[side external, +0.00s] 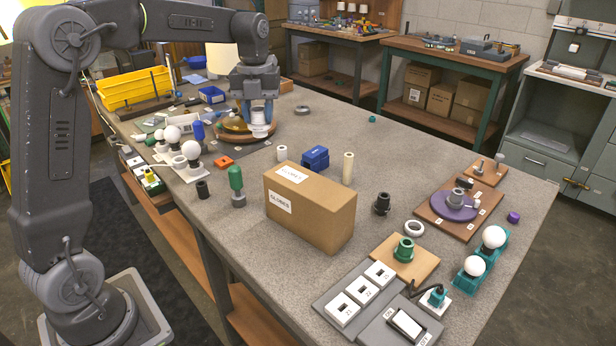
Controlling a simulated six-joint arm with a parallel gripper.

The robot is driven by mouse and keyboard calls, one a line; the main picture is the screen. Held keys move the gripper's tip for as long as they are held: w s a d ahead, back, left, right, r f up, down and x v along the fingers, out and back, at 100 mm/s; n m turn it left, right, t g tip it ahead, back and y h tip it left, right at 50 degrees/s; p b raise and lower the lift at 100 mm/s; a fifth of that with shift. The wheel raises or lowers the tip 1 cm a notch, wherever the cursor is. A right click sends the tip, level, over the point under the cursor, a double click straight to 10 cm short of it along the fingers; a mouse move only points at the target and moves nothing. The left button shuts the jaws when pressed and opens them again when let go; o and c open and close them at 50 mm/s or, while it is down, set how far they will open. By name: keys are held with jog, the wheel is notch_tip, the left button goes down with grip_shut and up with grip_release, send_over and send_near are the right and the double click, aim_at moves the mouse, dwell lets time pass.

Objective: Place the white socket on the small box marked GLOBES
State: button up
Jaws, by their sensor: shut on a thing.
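The box marked GLOBES (325,215) is a closed brown cardboard carton standing in the middle of the grey table, with white labels on its top and its end. My gripper (259,118) is at the far left part of the table, behind the box and to its left in the picture. It points down and is shut on a small white part (260,131), which looks like the white socket. This part hangs below the fingers, over or near a round wooden base with a brass dish (234,125). Whether it touches the base cannot be told. The box top is bare apart from its label.
Around the box stand a green-topped bulb (236,180), a blue block (315,157), a cream cylinder (348,168) and a white cylinder (282,153). A black socket (382,203) stands right of it. Switch panels (362,296) lie at the front.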

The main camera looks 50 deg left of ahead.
jog(key=w+d+f, duration=0.2)
jog(key=d, duration=0.1)
jog(key=w+d+f, duration=0.1)
jog(key=d+f, duration=0.1)
jog(key=d, duration=0.1)
jog(key=w+d+f, duration=0.2)
jog(key=d, duration=0.1)
jog(key=shift+w+d+f, duration=0.25)
jog(key=shift+w+f, duration=0.1)
jog(key=shift+f, duration=2.05)
jog(key=shift+f, duration=0.2)
jog(key=o, duration=0.9)
jog(key=shift+o, duration=0.2)
jog(key=shift+r, duration=0.1)
notch_tip(320, 180, up, 12)
jog(key=shift+r, duration=0.2)
